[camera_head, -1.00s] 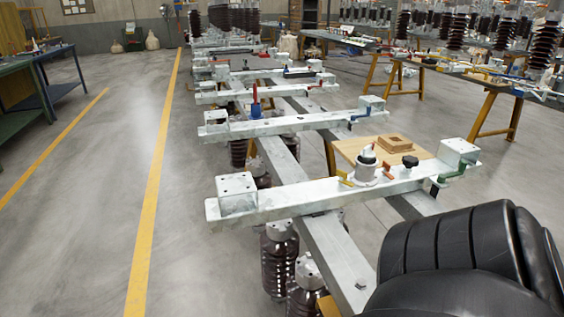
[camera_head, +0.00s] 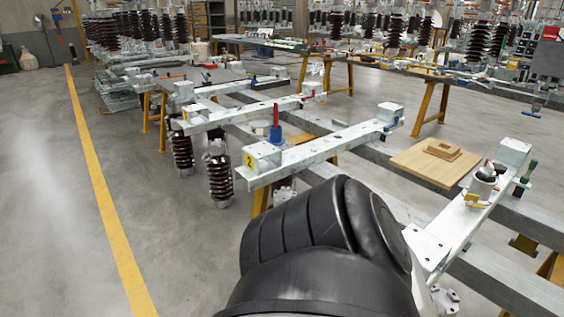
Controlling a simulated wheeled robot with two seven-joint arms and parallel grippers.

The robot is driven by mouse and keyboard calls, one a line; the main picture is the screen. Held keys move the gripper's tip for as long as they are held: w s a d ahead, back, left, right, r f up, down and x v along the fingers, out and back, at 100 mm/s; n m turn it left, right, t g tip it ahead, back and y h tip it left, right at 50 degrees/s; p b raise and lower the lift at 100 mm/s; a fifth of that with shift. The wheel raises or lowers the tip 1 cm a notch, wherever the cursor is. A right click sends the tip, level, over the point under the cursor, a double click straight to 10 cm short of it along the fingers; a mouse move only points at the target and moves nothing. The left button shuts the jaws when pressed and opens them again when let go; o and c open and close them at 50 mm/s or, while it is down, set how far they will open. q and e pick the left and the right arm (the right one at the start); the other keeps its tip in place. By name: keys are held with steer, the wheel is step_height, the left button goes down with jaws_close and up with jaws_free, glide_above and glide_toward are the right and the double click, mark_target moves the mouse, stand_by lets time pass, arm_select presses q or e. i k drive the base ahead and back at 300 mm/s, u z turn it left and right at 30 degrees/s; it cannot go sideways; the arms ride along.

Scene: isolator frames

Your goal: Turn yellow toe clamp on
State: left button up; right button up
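A small yellow clamp (camera_head: 471,200) shows at the foot of the white cylinder (camera_head: 482,185) on the nearest steel crossbeam (camera_head: 455,232), at the right of the head view. It is too small to tell its turned position. A green-handled clamp (camera_head: 530,172) sits at the far end of that crossbeam. A large black link of one of my arms fills the bottom middle and hides part of the nearest beam's near end. Neither gripper can be made out.
A wooden board (camera_head: 436,162) with a small wooden block (camera_head: 443,150) lies behind the nearest crossbeam. Another crossbeam (camera_head: 325,147) carries a blue-and-red clamp (camera_head: 275,125). Dark ribbed insulators (camera_head: 219,178) hang below the frames. Clear floor with a yellow line (camera_head: 100,185) lies to the left.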

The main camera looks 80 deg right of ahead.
mark_target(470, 199)
steer(key=i, duration=0.4)
steer(key=z, duration=1.3)
